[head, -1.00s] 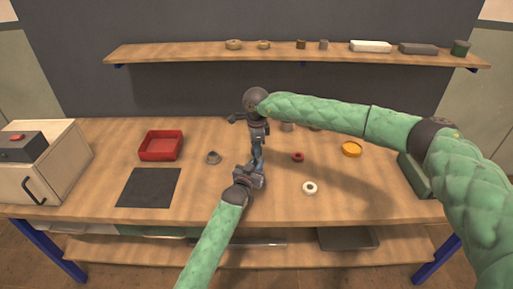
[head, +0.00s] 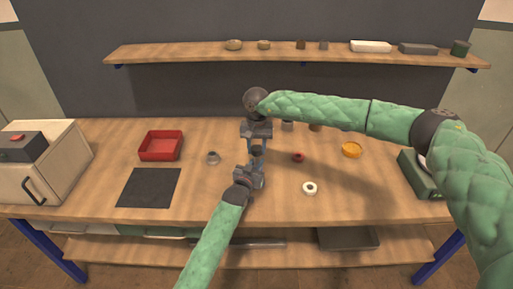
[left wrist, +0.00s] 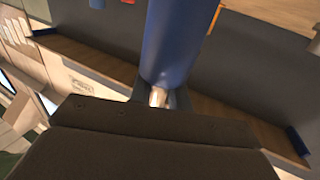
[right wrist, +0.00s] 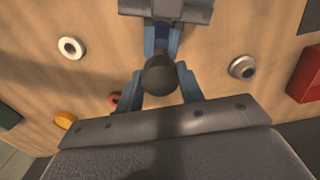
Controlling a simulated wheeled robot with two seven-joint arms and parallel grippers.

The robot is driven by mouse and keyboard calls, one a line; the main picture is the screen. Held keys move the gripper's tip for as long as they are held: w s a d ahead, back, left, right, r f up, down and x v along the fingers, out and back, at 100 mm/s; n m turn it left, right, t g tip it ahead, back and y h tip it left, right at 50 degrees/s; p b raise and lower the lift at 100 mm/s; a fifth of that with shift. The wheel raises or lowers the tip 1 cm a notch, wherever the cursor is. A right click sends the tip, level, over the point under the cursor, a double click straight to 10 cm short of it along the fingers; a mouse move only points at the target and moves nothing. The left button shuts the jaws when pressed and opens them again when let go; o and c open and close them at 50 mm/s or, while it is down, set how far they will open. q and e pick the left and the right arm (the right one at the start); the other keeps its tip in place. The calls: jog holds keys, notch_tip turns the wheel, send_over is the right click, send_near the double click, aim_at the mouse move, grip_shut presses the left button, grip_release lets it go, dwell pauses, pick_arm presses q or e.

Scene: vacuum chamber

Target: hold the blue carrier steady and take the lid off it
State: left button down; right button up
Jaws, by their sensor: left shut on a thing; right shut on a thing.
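The blue carrier (left wrist: 178,40) is a smooth cylinder in the left wrist view, held between the fingers of my left gripper (left wrist: 160,95). In the head view my left gripper (head: 252,170) is above the table near its middle, just below my right gripper (head: 257,142). The carrier is mostly hidden there. A dark, rounded lid (right wrist: 160,75) sits between the blue fingers of my right gripper in the right wrist view; the lid also shows in the head view (head: 256,152). I cannot tell whether the lid still touches the carrier.
A red tray (head: 161,146), black mat (head: 149,187) and grey round part (head: 213,158) lie left of the grippers. A red ring (head: 298,157), white ring (head: 310,188) and orange disc (head: 351,149) lie right. The front middle of the table is clear.

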aim_at(257, 147)
pick_arm(q)
jog(key=shift+s+d, duration=0.1)
pick_arm(e)
jog(key=shift+w+d+r+n, duration=0.1)
jog(key=shift+w+n, duration=0.05)
jog(key=shift+n, duration=0.15)
jog(key=shift+r, duration=0.1)
dwell(0.3)
jog(key=shift+r, duration=1)
jog(key=shift+r, duration=1.95)
pick_arm(q)
jog(key=c, duration=1.2)
grip_release()
jog(key=shift+c, duration=0.2)
